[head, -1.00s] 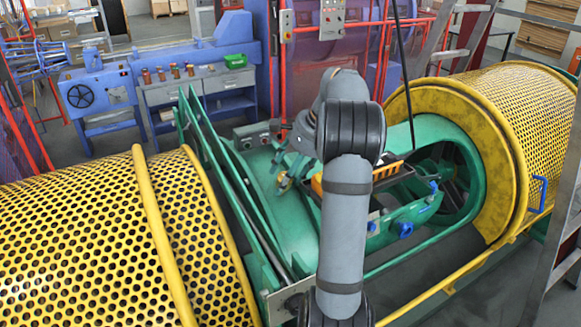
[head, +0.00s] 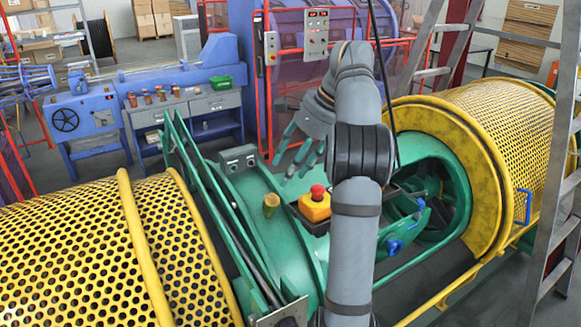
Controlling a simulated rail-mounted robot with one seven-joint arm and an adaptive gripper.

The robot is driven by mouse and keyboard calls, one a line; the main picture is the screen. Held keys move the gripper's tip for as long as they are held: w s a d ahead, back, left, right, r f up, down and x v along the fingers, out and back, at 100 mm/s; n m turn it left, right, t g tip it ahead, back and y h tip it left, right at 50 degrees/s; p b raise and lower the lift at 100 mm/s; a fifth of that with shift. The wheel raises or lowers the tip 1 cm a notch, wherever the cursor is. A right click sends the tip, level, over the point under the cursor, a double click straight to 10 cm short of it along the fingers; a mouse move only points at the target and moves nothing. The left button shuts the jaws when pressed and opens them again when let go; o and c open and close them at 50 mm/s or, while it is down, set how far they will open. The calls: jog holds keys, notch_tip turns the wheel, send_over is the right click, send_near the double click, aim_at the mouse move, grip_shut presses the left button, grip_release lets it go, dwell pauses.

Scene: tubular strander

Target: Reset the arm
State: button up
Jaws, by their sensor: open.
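My arm (head: 355,200) rises from the bottom of the head view and bends at the top. My gripper (head: 293,166) hangs from it, fingers down, above the green machine body (head: 265,235). The gripper is open, and I see nothing between its fingers. A brass-coloured cylinder (head: 271,205) stands on the green body, below and left of the gripper and apart from it. A yellow box with a red push button (head: 317,203) sits just right of the cylinder, partly beside my arm.
Yellow perforated guards stand at left (head: 90,240) and right (head: 500,130). A ladder (head: 555,200) is at the right edge. A blue workbench (head: 190,110) with a green bin (head: 222,82) stands behind. A control panel (head: 315,35) and dark cable (head: 378,60) are near my raised arm.

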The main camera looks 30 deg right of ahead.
aim_at(273, 198)
jog(key=x, duration=1.2)
jog(key=shift+d, duration=0.15)
